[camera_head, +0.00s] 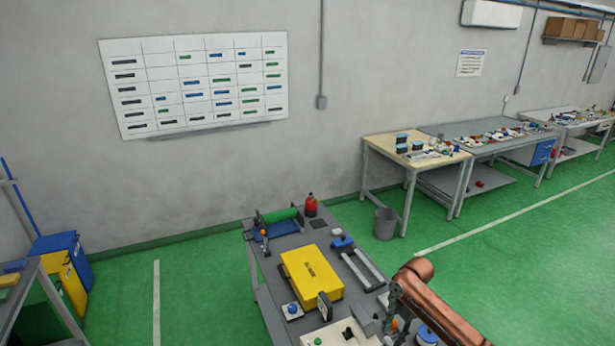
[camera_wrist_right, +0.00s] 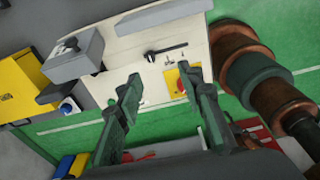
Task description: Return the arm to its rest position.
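My right arm (camera_head: 430,300), copper-coloured, reaches in from the lower right in the head view. Its gripper hangs over the right front part of the grey workbench (camera_head: 285,242), partly hidden by the arm. In the right wrist view the two green fingers of my right gripper (camera_wrist_right: 161,77) stand well apart. I see nothing held between them. A pale control panel (camera_wrist_right: 152,55) with a black lever and a yellow switch plate lies beyond the fingertips. Whether the fingers touch it I cannot tell. My left arm and left gripper are not in view.
A yellow case (camera_head: 310,274) sits on the bench, with a green roller (camera_head: 279,215) and a red bottle (camera_head: 311,205) behind it. A grey bin (camera_head: 384,223) and other worktables (camera_head: 400,150) stand to the right.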

